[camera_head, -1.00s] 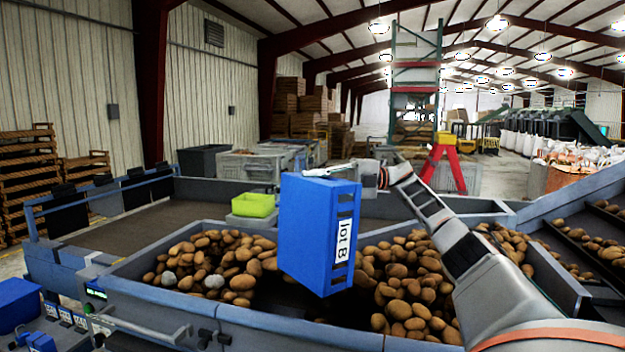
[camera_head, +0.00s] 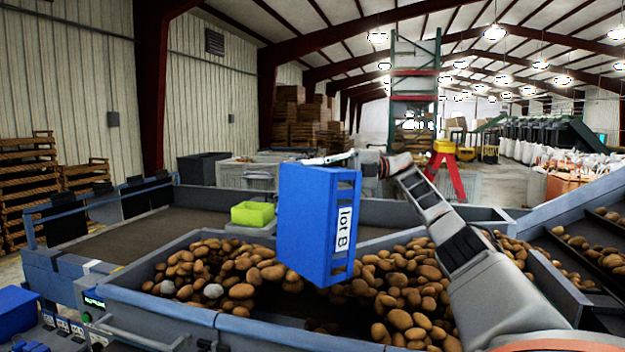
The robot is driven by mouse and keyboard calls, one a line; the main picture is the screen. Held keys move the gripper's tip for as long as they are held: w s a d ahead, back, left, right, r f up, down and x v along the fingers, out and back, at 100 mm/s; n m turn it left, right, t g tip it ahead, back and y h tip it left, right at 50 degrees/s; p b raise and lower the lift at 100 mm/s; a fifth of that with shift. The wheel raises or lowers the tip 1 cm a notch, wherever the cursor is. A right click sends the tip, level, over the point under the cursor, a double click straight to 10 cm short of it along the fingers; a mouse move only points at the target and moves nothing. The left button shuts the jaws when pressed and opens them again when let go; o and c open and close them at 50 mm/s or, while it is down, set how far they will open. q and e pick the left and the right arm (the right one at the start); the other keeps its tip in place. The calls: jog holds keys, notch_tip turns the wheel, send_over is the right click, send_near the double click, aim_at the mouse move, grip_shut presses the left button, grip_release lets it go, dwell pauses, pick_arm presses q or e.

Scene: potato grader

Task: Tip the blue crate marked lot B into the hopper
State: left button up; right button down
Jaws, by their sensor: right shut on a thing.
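The blue crate (camera_head: 305,225) marked lot B hangs in the air over the middle of the hopper. It is tipped on its side, with the label upright along its right face and its base toward me. My right gripper (camera_head: 330,159) is shut on the crate's upper edge; its arm reaches in from the lower right. The hopper (camera_head: 265,328) is a grey-blue bin with potatoes (camera_head: 225,268) heaped on both sides of the crate. The crate's inside is hidden. My left gripper is out of view.
A lime-green tray (camera_head: 253,214) sits on the machine's ledge behind the hopper. A sloping conveyor (camera_head: 590,240) with potatoes rises at the right. Another blue container (camera_head: 18,308) and a control panel (camera_head: 70,330) are at the lower left. The air around the crate is open.

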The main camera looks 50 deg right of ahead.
jog(key=shift+a+f, duration=0.15)
jog(key=shift+a, duration=0.35)
jog(key=w+a+f+n+g+h, duration=0.1)
jog(key=a+h, duration=0.3)
jog(key=a, duration=0.5)
jog(key=w+a+f+n+g+h, duration=0.1)
jog(key=a+f+h, duration=0.3)
jog(key=a, duration=0.5)
jog(key=shift+w+a+n+g, duration=0.15)
jog(key=shift+a+n+g, duration=0.25)
jog(key=shift+g, duration=0.1)
jog(key=shift+f, duration=0.15)
jog(key=a+f+n+h, duration=0.1)
jog(key=a+f+h, duration=0.3)
jog(key=f, duration=0.5)
jog(key=w+a+f+n+g+h, duration=0.1)
jog(key=a+f+h, duration=0.4)
jog(key=f, duration=0.4)
jog(key=shift+a+f+g, duration=0.15)
jog(key=shift+f+g, duration=0.05)
jog(key=shift+g, duration=0.1)
jog(key=shift+w, duration=0.1)
